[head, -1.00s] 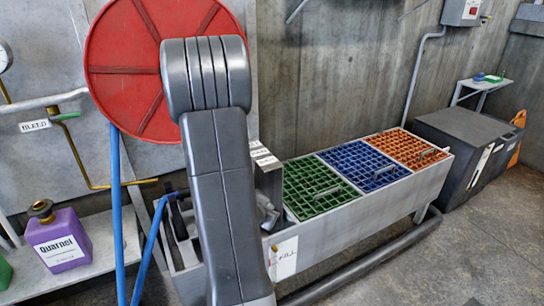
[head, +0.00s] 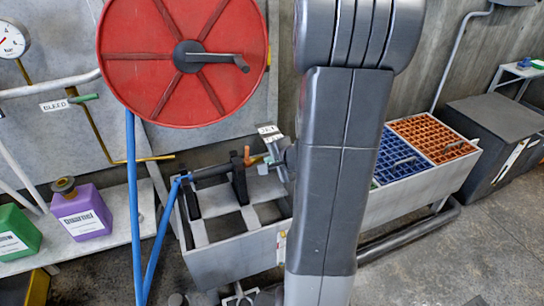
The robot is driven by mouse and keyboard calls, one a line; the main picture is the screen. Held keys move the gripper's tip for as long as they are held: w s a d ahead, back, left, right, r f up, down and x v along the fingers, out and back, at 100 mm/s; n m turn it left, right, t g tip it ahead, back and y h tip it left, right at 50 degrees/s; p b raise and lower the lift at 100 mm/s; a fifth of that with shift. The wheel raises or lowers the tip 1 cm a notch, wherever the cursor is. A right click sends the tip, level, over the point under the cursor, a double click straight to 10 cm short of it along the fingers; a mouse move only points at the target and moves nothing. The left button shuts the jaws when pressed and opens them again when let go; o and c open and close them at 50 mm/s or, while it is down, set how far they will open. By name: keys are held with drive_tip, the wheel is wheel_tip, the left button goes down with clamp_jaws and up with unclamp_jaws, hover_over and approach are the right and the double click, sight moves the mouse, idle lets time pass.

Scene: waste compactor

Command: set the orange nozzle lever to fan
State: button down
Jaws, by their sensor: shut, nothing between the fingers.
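The orange nozzle lever (head: 247,156) stands roughly upright on the dark nozzle (head: 212,172), which lies in a black bracket (head: 239,182) over the open end of the grey trough. The blue hose (head: 158,232) runs to the nozzle's left end. A white label reading JET (head: 268,129) is behind and right of the lever, with another label partly covered below it. My gripper (head: 276,152) is just right of the lever, shut and empty, and partly hidden by my arm. I cannot tell whether it touches the lever or nozzle.
The red hose reel (head: 185,60) hangs above. The grey trough (head: 410,192) carries blue (head: 400,155) and orange (head: 432,137) gratings; the green one is mostly hidden behind my arm. Purple (head: 84,213) and green (head: 16,234) jugs stand left. A dark box (head: 490,140) is at right.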

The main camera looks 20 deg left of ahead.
sight(248, 150)
drive_tip(key=x, duration=0.3)
drive_tip(key=r+x, duration=0.1)
drive_tip(key=x, duration=0.3)
drive_tip(key=w+a+x, duration=0.1)
drive_tip(key=x, duration=0.2)
drive_tip(key=shift+w+a+r, duration=0.1)
drive_tip(key=shift+a+r, duration=0.1)
drive_tip(key=shift+a, duration=0.05)
drive_tip(key=shift+w+a, duration=0.35)
drive_tip(key=shift+w+a+r, duration=0.25)
drive_tip(key=shift+w+a, duration=0.35)
drive_tip(key=shift+w, duration=0.05)
drive_tip(key=shift+r, duration=0.1)
